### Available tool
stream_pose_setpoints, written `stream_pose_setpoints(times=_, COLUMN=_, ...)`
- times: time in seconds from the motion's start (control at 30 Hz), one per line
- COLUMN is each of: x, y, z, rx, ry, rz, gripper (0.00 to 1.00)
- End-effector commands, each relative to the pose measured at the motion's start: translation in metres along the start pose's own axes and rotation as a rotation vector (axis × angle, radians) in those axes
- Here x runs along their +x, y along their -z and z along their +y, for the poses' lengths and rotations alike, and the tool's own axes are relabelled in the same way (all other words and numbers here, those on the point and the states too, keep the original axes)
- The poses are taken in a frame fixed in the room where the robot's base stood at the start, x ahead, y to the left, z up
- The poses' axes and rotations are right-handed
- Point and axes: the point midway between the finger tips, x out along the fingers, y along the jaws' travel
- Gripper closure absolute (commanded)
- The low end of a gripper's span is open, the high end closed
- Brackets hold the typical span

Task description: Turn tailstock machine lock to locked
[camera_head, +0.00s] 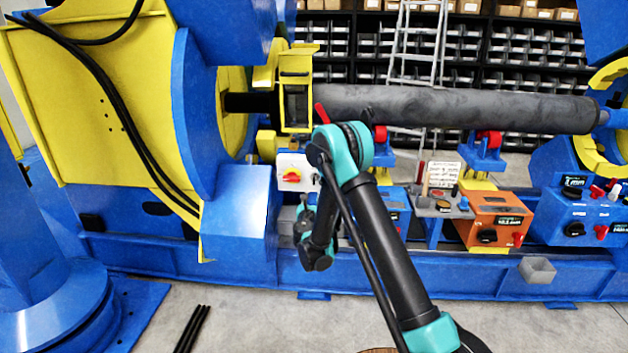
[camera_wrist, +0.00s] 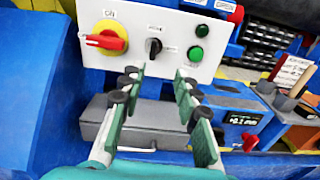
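My gripper (camera_wrist: 160,82) is open and empty in the wrist view, its two green fingers pointing toward a white control panel (camera_wrist: 172,40). The panel has a red rotary switch on a yellow disc (camera_wrist: 108,38), a black selector knob (camera_wrist: 153,46) and two green buttons. The fingers are below the black knob and apart from it. In the head view the panel (camera_head: 297,160) shows just left of my arm, and my gripper's fingers cannot be made out. Black and red knobs sit on an orange box (camera_head: 495,212) and a blue box (camera_head: 560,215) at right. No readable label identifies the tailstock machine lock.
A long dark roller (camera_head: 450,108) spans the blue and yellow positioner above. A grey box (camera_wrist: 150,122) lies below the panel, under my fingers. The floor in front is mostly clear.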

Motion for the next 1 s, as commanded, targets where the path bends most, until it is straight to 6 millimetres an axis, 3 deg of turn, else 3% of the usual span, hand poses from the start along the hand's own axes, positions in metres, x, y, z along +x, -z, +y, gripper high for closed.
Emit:
stream_pose_setpoints(times=0.27, x=0.013, y=0.006, z=0.010, rx=-0.051, ry=-0.019, rz=-0.014, gripper=0.68)
stream_pose_setpoints(times=1.0, x=0.151, y=0.005, z=0.012, rx=-0.047, ry=-0.018, rz=-0.013, gripper=0.68)
